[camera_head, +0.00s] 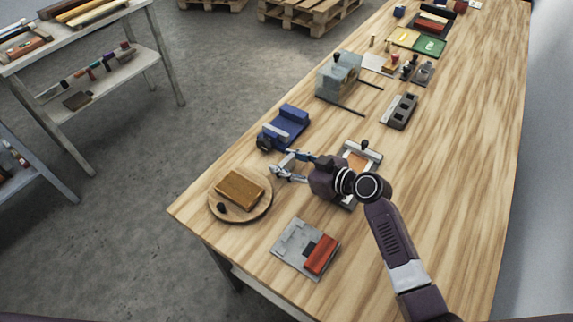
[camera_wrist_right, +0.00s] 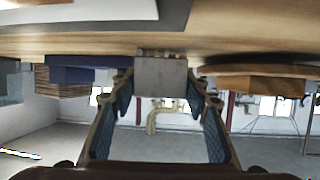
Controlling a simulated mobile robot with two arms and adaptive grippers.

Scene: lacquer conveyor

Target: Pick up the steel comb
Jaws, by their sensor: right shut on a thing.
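My right gripper (camera_head: 279,166) reaches in from the right, low over the table between the blue device and the round wooden board. In the right wrist view, where the table is at the top, the fingers (camera_wrist_right: 160,95) are closed on the steel comb (camera_wrist_right: 160,77). It shows as a flat grey plate with a notched edge toward the table. I cannot tell if that edge touches the table. In the head view the comb is too small to make out clearly at the fingertips. My left gripper is not in view.
A blue device (camera_head: 286,124) stands behind the gripper. A round board (camera_head: 262,205) with a brown block (camera_head: 240,188) lies to the left. A grey plate (camera_head: 293,254) with a red block (camera_head: 321,255) lies in front. A white frame (camera_head: 373,156) is partly under my arm.

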